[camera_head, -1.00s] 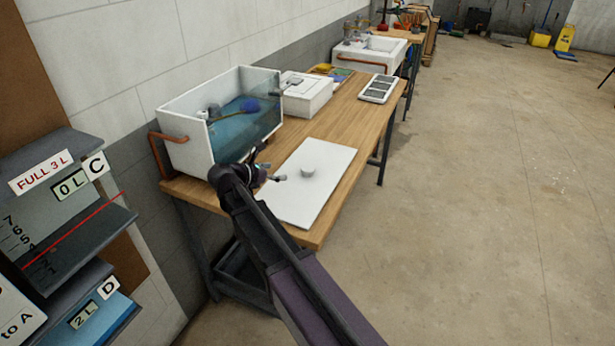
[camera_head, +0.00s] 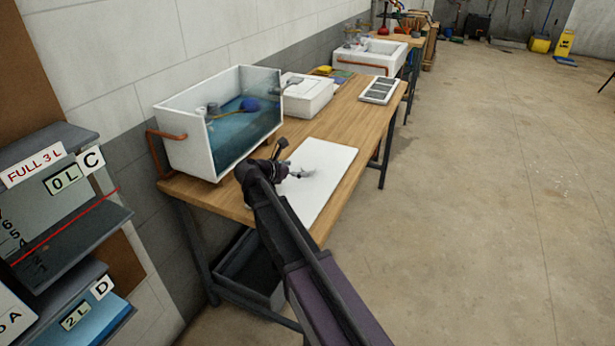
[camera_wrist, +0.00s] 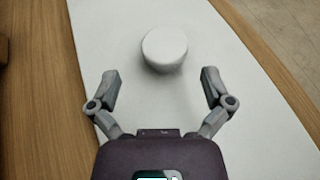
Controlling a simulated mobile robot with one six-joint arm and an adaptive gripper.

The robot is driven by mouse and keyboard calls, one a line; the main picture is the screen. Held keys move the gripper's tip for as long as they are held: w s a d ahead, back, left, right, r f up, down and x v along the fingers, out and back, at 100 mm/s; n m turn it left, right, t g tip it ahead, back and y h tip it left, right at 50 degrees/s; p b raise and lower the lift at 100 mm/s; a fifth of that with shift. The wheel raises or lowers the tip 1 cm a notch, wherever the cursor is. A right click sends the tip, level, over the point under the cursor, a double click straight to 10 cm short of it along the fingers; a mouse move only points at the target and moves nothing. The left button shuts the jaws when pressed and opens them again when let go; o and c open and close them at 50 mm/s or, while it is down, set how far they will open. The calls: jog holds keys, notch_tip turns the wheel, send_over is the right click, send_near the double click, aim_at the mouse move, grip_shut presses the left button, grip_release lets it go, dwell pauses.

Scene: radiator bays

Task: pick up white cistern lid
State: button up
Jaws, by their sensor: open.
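The white cistern lid (camera_head: 335,158) lies flat on the wooden bench, in front of the open water tank. In the wrist view the lid (camera_wrist: 105,32) fills the middle, with a round white knob (camera_wrist: 164,48) standing up from it. My gripper (camera_head: 301,173) is over the lid. In the wrist view my gripper (camera_wrist: 160,76) is open and empty, with one finger on each side, and the knob lies just beyond the fingertips, between their lines. In the head view my gripper and wrist hide the knob.
The white tank (camera_head: 185,140) with blue water stands close left of my arm, with a copper pipe at its side. A white box (camera_head: 308,98) and a slotted panel (camera_head: 380,90) sit farther along the bench (camera_head: 368,128). Open floor lies to the right.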

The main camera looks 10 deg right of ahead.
aim_at(303, 169)
jog(key=shift+s+b+x, duration=0.2)
jog(key=shift+b+x, duration=0.75)
jog(key=shift+x, duration=1.05)
jog(key=shift+w+d+f, duration=0.3)
jog(key=shift+d, duration=0.3)
jog(key=c, duration=1.3)
